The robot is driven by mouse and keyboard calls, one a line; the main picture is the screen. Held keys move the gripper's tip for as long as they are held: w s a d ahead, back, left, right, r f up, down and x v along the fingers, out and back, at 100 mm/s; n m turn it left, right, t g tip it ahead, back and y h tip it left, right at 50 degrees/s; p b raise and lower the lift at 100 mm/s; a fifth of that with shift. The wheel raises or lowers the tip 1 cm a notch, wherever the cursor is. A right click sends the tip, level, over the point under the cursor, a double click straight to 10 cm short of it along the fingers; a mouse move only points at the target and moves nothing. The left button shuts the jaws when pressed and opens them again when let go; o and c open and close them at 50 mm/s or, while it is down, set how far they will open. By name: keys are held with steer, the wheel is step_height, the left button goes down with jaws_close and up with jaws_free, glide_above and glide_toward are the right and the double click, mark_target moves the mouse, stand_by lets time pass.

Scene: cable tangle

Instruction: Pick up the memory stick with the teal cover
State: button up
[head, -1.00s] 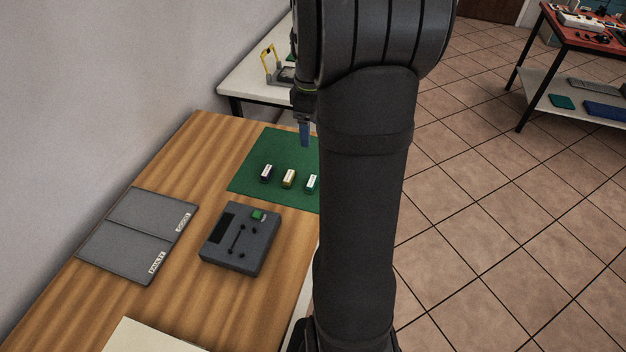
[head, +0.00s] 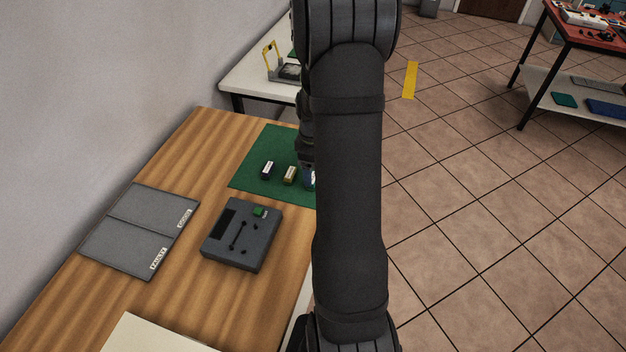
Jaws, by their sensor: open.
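Three memory sticks stand in a row on the green mat (head: 243,180). The left one (head: 267,169) is dark purple with a white label, and the middle one (head: 290,175) is yellowish with a white label. The teal-covered stick (head: 314,174) at the right end is almost wholly hidden by my gripper and arm; only a small pale sliver shows. My gripper (head: 309,181) is open, with its bluish fingertip low at the teal stick's place. Whether the fingers are around it or touching it cannot be told.
A dark grey device (head: 240,237) with a green part on top lies in front of the mat. A grey two-part tray (head: 138,229) with labels is to its left. Bare wood lies between. A white table (head: 252,85) stands behind.

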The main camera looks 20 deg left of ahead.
step_height(320, 180, down, 4)
steer(key=shift+r, duration=0.25)
steer(key=c, duration=1)
steer(key=shift+c, duration=0.4)
steer(key=shift+r, duration=0.1)
